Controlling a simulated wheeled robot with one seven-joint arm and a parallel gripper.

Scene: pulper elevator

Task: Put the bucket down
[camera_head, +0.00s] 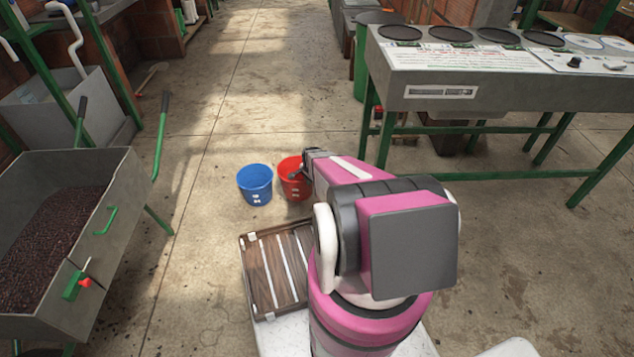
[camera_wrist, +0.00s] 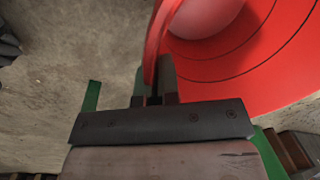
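A red bucket (camera_head: 294,184) is beside a blue bucket (camera_head: 255,184) in the head view, just to its right. My gripper (camera_head: 298,174) is at the red bucket's upper right rim. In the wrist view, the red bucket (camera_wrist: 235,70) fills the upper right, and its rim runs in between the fingers of my gripper (camera_wrist: 155,88). The fingers look shut on that rim. The bucket looks upright and empty inside as far as it shows. I cannot tell whether its base touches the concrete floor (camera_head: 215,235).
A grey cart of dark beans (camera_head: 45,215) stands at the left. A grey table on green legs (camera_head: 480,92) stands at the right, with a green bin (camera_head: 362,60) by it. A slatted wooden tray (camera_head: 262,280) is beside my base. The floor left of the blue bucket is clear.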

